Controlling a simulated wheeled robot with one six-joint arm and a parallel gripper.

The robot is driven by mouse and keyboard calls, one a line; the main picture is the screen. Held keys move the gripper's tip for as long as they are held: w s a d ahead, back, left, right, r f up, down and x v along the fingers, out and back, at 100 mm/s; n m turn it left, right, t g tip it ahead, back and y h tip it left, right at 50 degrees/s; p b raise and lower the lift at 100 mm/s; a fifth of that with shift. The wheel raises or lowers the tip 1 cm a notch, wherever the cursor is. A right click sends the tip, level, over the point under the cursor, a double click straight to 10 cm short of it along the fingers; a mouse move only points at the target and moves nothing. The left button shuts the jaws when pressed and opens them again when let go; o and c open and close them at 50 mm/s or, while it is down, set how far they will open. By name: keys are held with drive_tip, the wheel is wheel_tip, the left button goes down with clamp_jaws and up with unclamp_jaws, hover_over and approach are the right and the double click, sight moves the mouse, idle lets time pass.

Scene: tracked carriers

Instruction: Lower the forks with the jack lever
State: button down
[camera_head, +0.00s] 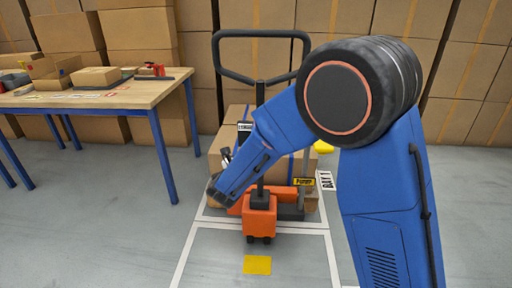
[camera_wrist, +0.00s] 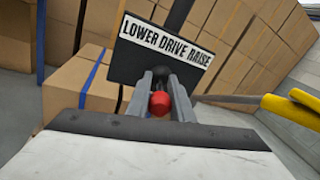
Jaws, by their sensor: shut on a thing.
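The orange pallet jack (camera_head: 259,215) stands on the floor with its black loop handle (camera_head: 262,34) upright. Its lever plate (camera_wrist: 125,72) reads LOWER, DRIVE, RAISE; the plate also shows small in the head view (camera_head: 245,126). The jack lever ends in a red knob (camera_wrist: 159,103), seen in front of the plate, below the middle of the lettering. My gripper (camera_wrist: 160,98) is shut on this lever, with one grey finger on each side of the knob. In the head view my arm hides part of the jack, and the forks cannot be made out.
A yellow-ended bar (camera_wrist: 290,108) lies right of my gripper; a PUMP label (camera_head: 304,182) is on the jack's right side. Cartons (camera_head: 235,118) stand behind the jack. A wooden table (camera_head: 110,97) stands left. Floor in front is clear, with a yellow square (camera_head: 257,265).

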drive_tip(key=c, duration=1.6)
unclamp_jaws()
drive_tip(key=shift+o, duration=0.2)
drive_tip(key=v, duration=1.7)
drive_tip(key=shift+s, duration=0.15)
drive_tip(key=shift+a, duration=0.1)
